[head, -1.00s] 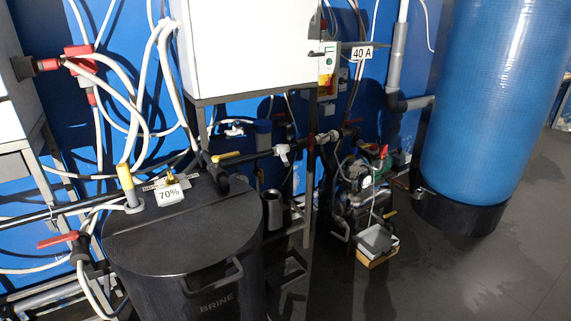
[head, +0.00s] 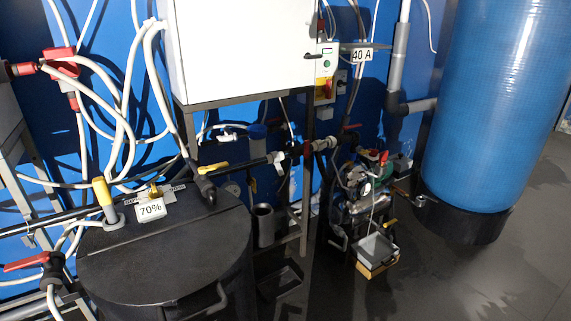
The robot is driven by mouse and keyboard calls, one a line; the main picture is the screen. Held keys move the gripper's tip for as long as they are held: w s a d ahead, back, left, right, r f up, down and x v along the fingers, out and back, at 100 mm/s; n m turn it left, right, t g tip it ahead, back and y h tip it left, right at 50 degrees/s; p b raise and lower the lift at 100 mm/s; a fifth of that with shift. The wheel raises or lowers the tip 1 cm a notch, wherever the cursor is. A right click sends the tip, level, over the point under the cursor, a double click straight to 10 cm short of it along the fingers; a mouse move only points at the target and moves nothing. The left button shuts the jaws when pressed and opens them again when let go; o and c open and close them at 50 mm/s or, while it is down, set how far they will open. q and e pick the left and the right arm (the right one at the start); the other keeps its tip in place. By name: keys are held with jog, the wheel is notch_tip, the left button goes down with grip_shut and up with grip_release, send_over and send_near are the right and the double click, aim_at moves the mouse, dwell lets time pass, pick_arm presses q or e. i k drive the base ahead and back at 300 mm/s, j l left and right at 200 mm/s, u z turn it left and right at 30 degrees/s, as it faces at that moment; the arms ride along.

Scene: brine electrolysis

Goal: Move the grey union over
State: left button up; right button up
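I cannot pick out the grey union with certainty. A small light grey fitting (head: 323,144) sits in the black pipe line right of a white valve (head: 276,158), below the white cabinet; it is too small to tell whether it is the union. Neither of my grippers shows in the head view.
The black brine tank (head: 165,250) with a 70% tag (head: 150,209) fills the lower left. A white cabinet (head: 245,45) hangs above. Pump equipment (head: 352,205) and a grey tray (head: 377,249) stand centre right, near a tall blue tank (head: 495,110). Floor at lower right is clear.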

aim_at(279, 169)
jog(key=i+l+u, duration=0.85)
jog(key=i+l, duration=0.05)
jog(key=i, duration=0.05)
